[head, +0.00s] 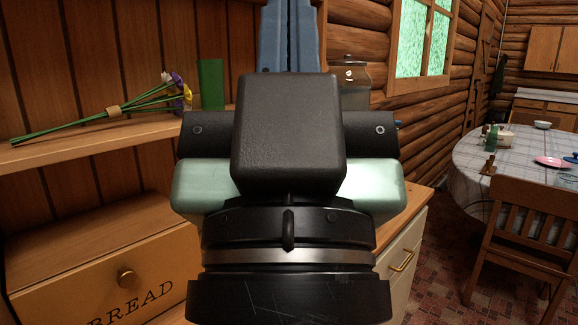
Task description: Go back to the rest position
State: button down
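My gripper (288,140) fills the middle of the head view and is seen from behind. Its black housing hides its fingertips. I cannot tell whether it is open or shut, or whether it holds anything. A pale mint-green block-like shape (205,185) shows on both sides behind the black housing; I cannot tell whether it is part of my gripper. A blue upright shape (288,35) rises above the housing, its lower end hidden; I cannot tell what it is.
A wooden shelf (60,150) holds flowers (110,115), a green block-like object (210,85) and a glass jar (352,82). A bread box (100,265) is below. At the right are a table with a checked cloth (465,150), a chair (520,215) and open floor (440,290).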

notch_tip(320, 180, up, 14)
jog(key=p, duration=1.1)
jog(key=shift+p, duration=0.3)
